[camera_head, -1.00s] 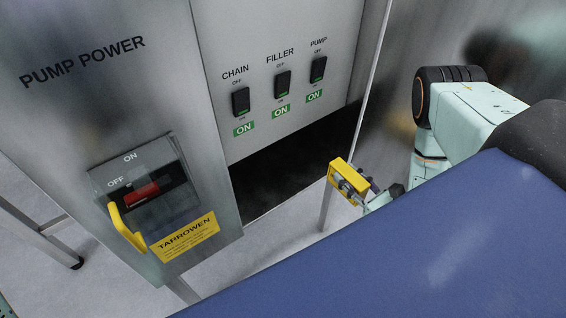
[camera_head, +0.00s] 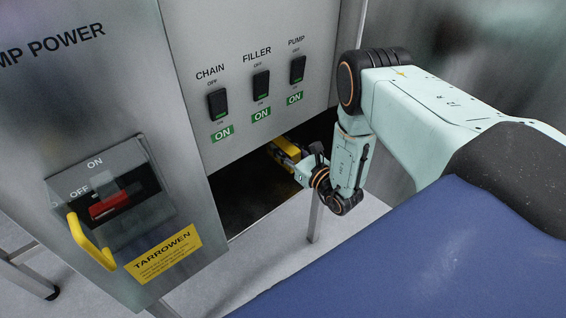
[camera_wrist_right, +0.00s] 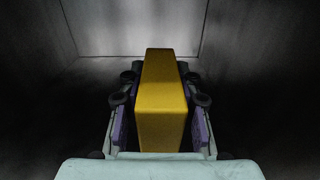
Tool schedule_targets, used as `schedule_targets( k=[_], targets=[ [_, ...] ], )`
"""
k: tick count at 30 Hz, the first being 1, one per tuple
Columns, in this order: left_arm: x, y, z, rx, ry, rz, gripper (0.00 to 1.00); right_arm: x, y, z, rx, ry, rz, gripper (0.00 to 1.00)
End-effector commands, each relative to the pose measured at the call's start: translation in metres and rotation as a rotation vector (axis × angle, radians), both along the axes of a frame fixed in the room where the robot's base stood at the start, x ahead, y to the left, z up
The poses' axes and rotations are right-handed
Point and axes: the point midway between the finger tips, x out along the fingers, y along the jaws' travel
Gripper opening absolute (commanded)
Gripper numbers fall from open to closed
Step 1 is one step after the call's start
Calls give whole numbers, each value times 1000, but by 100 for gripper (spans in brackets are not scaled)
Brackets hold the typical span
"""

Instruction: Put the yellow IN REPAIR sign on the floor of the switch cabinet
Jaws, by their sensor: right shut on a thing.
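The yellow sign (camera_head: 289,151) is in the opening at the bottom of the switch cabinet (camera_head: 245,100), below the switches. My right gripper (camera_head: 291,157) is shut on it. In the right wrist view the sign (camera_wrist_right: 162,100) stands between the two fingers of my right gripper (camera_wrist_right: 160,105), seen end-on, with dark metal cabinet walls around it. The cabinet floor (camera_head: 240,205) is dark, and whether the sign touches it cannot be told. The sign's lettering does not show. My left gripper is not in view.
Three black switches, CHAIN, FILLER and PUMP (camera_head: 298,70), sit above the opening, each with a green ON label. The PUMP POWER panel at left has a red switch (camera_head: 108,206) and a yellow handle (camera_head: 88,243). A cabinet leg (camera_head: 315,217) stands below the opening.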

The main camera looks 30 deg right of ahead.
Motion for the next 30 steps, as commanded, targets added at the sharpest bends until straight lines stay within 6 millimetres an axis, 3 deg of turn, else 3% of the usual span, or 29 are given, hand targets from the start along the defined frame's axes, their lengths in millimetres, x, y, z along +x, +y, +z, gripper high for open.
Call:
schedule_targets(
  k=[7,12,27,28,30],
  targets=[
    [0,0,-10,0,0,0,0,1,0,-17,0,-5,1,0],
    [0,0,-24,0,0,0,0,1,1,-43,-1,-5,2,0],
    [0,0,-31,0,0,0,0,5,1,-49,0,-6,1,0],
    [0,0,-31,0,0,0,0,5,1,-49,0,-5,1,34],
    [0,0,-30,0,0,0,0,5,1,-48,0,-5,1,40]
  ],
)
